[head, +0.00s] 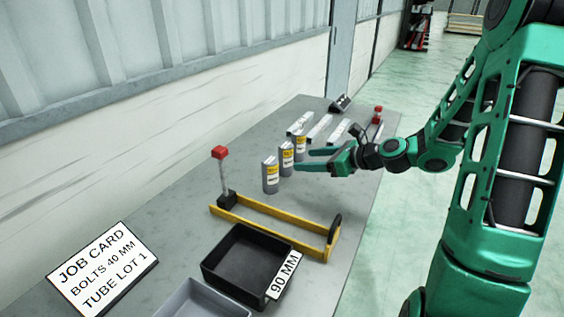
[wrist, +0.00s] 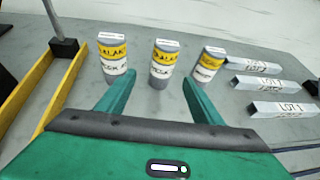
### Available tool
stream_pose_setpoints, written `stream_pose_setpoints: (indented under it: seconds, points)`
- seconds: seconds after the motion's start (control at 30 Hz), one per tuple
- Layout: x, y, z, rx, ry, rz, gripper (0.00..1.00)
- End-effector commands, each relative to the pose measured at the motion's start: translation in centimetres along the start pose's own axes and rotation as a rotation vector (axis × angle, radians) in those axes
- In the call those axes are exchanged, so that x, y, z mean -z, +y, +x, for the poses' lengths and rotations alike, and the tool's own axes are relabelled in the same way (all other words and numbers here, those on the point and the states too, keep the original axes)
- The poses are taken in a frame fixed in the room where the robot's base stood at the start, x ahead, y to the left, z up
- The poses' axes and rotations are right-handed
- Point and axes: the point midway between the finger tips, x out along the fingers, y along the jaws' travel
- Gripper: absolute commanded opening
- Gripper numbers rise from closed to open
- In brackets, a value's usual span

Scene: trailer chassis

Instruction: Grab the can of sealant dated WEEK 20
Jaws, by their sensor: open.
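Three grey sealant cans with yellow and white labels stand upright in a row: the near can (head: 271,176), the middle can (head: 286,159) and the far can (head: 300,148). In the wrist view they are the left can (wrist: 113,59), the middle can (wrist: 163,64) and the right can (wrist: 208,65). Their labels show a week line, but I cannot read the numbers. My gripper (head: 303,160) is open and empty, pointing at the row. In the wrist view, the middle can shows between the fingertips (wrist: 159,78), seemingly just beyond them.
A yellow frame (head: 265,232) with a red-topped post (head: 220,170) lies nearer on the grey bench. A black tray (head: 240,255) marked 90 MM, a grey tray (head: 200,302) and a job card (head: 102,267) are nearer still. Silver tubes (wrist: 283,109) lie right of the cans.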

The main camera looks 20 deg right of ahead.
Motion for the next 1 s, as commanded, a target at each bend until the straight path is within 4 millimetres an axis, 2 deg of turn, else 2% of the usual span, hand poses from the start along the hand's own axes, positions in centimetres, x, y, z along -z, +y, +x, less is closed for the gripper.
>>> stream_pose_setpoints:
  seconds: [0.17, 0.43, 0.73, 1.0]
  points:
    - [-0.2, -0.5, 0.7, 0.007, -0.024, 0.062, 0.6]
    - [-0.3, -0.4, 4.5, 0.004, -0.023, 0.057, 0.6]
    - [-0.3, -0.4, 6.7, 0.006, -0.022, 0.055, 0.6]
    - [-0.2, -0.4, 10.3, 0.005, -0.021, 0.055, 0.6]
